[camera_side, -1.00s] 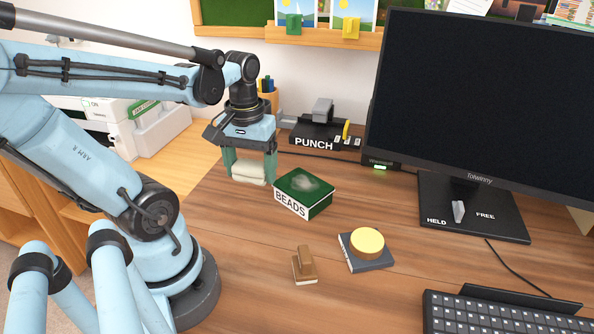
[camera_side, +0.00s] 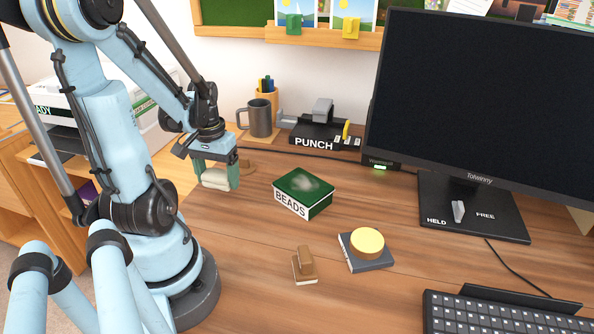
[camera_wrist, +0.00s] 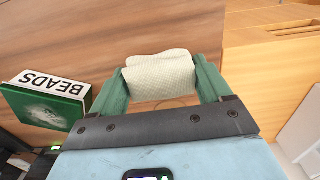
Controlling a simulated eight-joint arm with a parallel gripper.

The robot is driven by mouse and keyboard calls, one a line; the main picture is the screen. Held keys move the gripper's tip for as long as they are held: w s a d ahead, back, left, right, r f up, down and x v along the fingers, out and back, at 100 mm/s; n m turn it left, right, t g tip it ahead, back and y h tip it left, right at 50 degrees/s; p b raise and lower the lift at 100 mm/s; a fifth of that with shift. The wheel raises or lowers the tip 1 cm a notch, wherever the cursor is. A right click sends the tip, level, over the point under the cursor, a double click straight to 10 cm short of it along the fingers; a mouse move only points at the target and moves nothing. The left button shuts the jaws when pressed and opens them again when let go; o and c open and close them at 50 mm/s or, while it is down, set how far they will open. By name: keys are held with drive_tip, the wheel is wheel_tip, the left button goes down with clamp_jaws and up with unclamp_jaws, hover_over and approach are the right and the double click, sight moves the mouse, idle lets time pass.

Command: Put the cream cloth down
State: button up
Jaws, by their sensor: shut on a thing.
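The cream cloth (camera_side: 215,179) is folded into a small pad and held between the green fingers of my gripper (camera_side: 216,174). In the wrist view the cloth (camera_wrist: 160,76) spans the gap between both fingertips of my gripper (camera_wrist: 161,80), with wood desktop beyond it. My gripper is shut on the cloth, to the left of the green beads box. It appears above the desk near its left edge; the exact height is hard to tell.
The green BEADS box (camera_side: 304,192) stands right of my gripper. A dark mug (camera_side: 258,118) and the hole punch (camera_side: 320,130) are behind. A wooden stamp (camera_side: 305,266) and a yellow round thing on a dark block (camera_side: 367,242) lie in front. Desktop between is bare.

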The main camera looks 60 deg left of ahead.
sight(222, 197)
drive_tip(key=shift+f, duration=1.85)
drive_tip(key=shift+f, duration=0.35)
drive_tip(key=o, duration=0.9)
drive_tip(key=shift+o, duration=0.2)
drive_tip(key=shift+r, duration=6.2)
drive_tip(key=shift+w+d+r, duration=0.1)
drive_tip(key=shift+w+d, duration=0.05)
drive_tip(key=shift+w, duration=0.05)
drive_tip(key=w+d+r+m+t, duration=0.1)
drive_tip(key=w+d+m+t, duration=0.2)
drive_tip(key=w+d, duration=0.3)
drive_tip(key=w+d+m+t, duration=0.4)
drive_tip(key=w+d+m, duration=0.2)
drive_tip(key=d, duration=0.9)
drive_tip(key=shift+w+r, duration=0.4)
drive_tip(key=shift+w, duration=0.25)
drive_tip(key=shift+a, duration=0.1)
